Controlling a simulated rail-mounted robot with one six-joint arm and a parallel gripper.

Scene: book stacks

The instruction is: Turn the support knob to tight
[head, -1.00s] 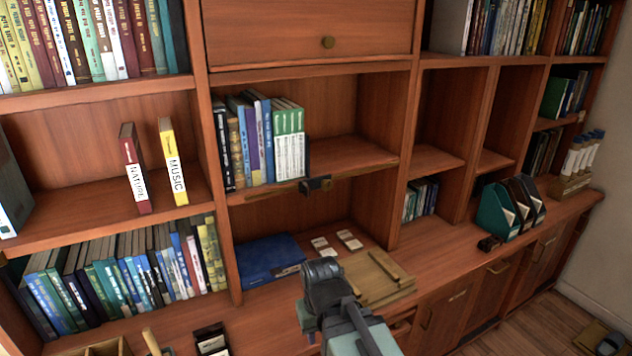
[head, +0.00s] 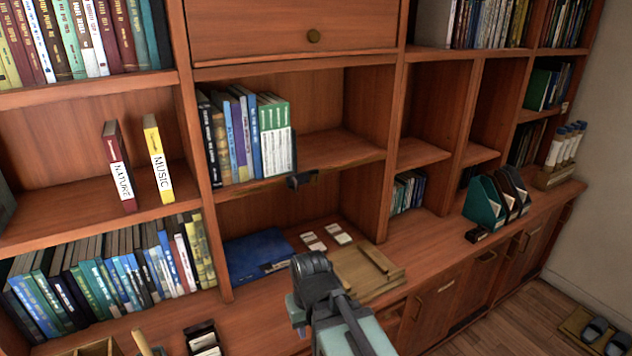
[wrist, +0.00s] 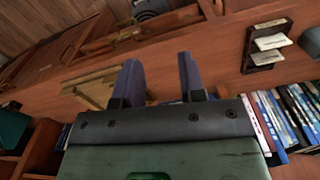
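A small dark fitting (head: 300,180) sits at the front edge of the middle shelf, below a white-and-green book. It looks like the support with its knob, but it is too small to tell how the knob is turned. My gripper (wrist: 160,80) shows in the wrist view with two dark fingers wide apart and nothing between them. In the head view my arm rises from the bottom, below and in front of the fitting. My fingers cannot be made out there. The fitting is not seen in the wrist view.
Several books (head: 240,138) stand on the middle shelf. On the counter are a blue book (head: 258,255), small white cards (head: 325,236), a wooden board (head: 368,272) and a card box (head: 203,338). Teal and dark file holders (head: 484,204) stand right. The middle shelf's right part is clear.

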